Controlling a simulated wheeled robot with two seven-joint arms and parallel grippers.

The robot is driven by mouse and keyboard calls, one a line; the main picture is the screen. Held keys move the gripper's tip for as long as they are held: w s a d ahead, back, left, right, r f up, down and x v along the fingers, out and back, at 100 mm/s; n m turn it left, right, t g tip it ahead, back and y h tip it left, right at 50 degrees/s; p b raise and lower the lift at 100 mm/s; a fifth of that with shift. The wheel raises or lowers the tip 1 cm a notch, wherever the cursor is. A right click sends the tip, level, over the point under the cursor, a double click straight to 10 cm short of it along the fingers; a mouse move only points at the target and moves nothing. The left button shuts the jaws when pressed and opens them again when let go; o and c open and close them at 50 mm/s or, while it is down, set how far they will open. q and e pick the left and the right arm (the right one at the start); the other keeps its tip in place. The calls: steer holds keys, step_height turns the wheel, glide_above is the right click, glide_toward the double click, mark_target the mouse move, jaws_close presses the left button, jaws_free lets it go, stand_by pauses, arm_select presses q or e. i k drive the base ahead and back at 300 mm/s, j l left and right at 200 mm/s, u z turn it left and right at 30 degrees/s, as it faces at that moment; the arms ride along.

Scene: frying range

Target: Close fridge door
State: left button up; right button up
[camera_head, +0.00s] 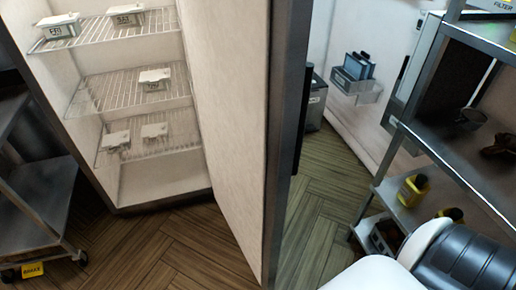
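The fridge (160,190) stands open at the left, with its white inside and wire shelves showing. Its door (228,110) is swung wide open toward me, its white inner face to the left and its grey edge (285,60) running down the middle of the view. A dark upright handle (301,120) shows on the outer side of the door. White and black parts of my own arm show at the bottom right. Neither of my grippers is in view, and nothing is seen touching the door.
Small labelled containers (155,80) sit on the fridge shelves. A metal cart (40,210) stands at the left, beside the fridge. A metal rack (440,150) with yellow-topped bottles (413,190) stands at the right. Wooden floor (325,200) is clear between the door and the rack.

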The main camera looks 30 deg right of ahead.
mark_target(252, 74)
steer(key=l+u, duration=0.4)
steer(key=l, duration=1.95)
